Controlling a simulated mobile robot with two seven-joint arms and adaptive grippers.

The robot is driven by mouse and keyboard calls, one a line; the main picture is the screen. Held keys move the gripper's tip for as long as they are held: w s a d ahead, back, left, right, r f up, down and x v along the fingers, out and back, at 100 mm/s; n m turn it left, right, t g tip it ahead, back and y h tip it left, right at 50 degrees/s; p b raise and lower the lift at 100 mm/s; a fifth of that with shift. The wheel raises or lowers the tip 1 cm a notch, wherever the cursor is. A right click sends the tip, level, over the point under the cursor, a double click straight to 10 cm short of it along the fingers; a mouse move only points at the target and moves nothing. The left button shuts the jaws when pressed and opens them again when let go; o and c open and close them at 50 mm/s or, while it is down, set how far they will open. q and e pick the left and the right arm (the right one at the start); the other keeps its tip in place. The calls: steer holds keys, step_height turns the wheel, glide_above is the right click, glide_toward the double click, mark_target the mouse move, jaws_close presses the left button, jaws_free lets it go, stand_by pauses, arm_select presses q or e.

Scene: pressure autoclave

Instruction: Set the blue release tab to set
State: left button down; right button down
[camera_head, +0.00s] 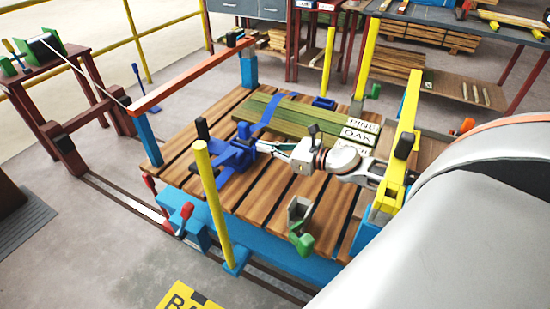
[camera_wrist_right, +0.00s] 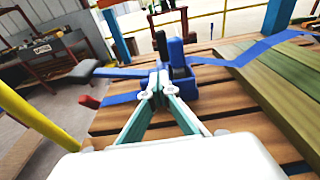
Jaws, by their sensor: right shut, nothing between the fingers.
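A blue ratchet-like device (camera_head: 230,156) with dark upright parts sits on the slatted wooden deck (camera_head: 283,205), left of the timber stack. It also shows in the wrist view (camera_wrist_right: 182,72). I cannot tell which of its blue parts is the release tab. My right gripper (camera_head: 262,147) reaches in from the right, low over the deck, with its fingertips at the device's right side. In the wrist view the right gripper (camera_wrist_right: 158,82) has its fingertips together, empty, just in front of the device. Whether they touch it I cannot tell. My left gripper is not in view.
Green timbers (camera_head: 318,124) labelled PINE and OAK lie behind, with a blue strap (camera_head: 270,111) across them. Yellow posts (camera_head: 214,203) stand at the deck edges. A red-brown bar (camera_head: 190,73) spans the left side. A green-handled clamp (camera_head: 301,228) is at the front.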

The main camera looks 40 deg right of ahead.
steer(key=shift+s+d, duration=0.2)
steer(key=shift+s, duration=0.35)
steer(key=v, duration=1.1)
steer(key=shift+w, duration=0.15)
